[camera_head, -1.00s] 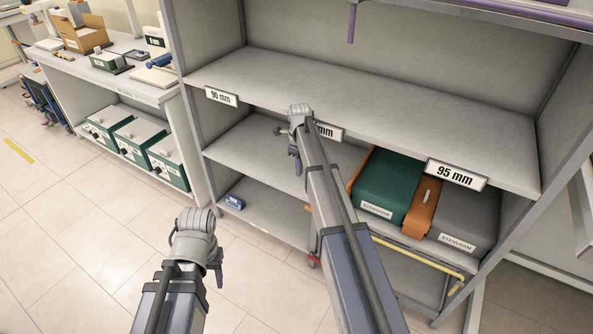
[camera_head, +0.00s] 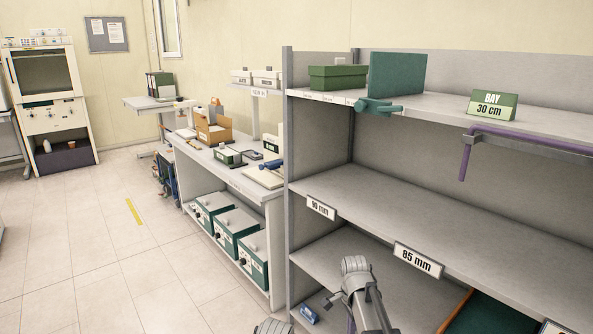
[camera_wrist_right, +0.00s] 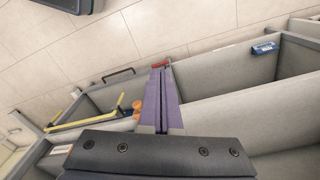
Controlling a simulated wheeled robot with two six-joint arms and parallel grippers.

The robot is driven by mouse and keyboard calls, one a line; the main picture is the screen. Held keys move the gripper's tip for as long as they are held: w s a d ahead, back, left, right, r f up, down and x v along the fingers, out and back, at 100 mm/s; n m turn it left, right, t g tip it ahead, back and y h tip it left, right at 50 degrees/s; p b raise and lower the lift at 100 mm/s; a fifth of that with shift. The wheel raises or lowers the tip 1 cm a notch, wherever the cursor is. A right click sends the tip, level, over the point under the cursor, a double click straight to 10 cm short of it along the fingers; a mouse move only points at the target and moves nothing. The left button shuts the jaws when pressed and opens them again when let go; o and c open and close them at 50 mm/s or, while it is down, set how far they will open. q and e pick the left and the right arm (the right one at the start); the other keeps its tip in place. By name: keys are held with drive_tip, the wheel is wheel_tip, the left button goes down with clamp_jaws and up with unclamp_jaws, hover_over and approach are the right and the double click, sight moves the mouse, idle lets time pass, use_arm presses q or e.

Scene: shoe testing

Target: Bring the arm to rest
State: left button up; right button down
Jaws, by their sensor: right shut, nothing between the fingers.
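My right arm (camera_head: 362,300) reaches up from the bottom of the head view, in front of the lower part of the grey shelf unit (camera_head: 430,200). In the right wrist view my right gripper (camera_wrist_right: 162,70) is shut, its two purple fingers together with nothing between them. It points down past the shelf edges towards the floor. Only the rounded top of a joint of my left arm (camera_head: 273,327) shows at the bottom edge of the head view. My left gripper's fingers are out of frame.
The top shelf holds a green box (camera_head: 337,78), a green panel (camera_head: 397,75) and a bay sign (camera_head: 492,105). A purple rod (camera_head: 466,158) hangs below it. A workbench (camera_head: 225,165) with green-fronted units (camera_head: 235,232) stands left.

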drive_tip(key=s+a+n, duration=0.5)
drive_tip(key=s+n, duration=0.4)
drive_tip(key=s, duration=0.1)
drive_tip(key=s+a+n, duration=0.5)
drive_tip(key=s+n, duration=0.5)
wheel_tip(320, 180, up, 17)
drive_tip(key=p, duration=1.7)
drive_tip(key=shift+w+h, duration=0.25)
drive_tip(key=shift+h, duration=0.05)
drive_tip(key=shift+d, duration=0.1)
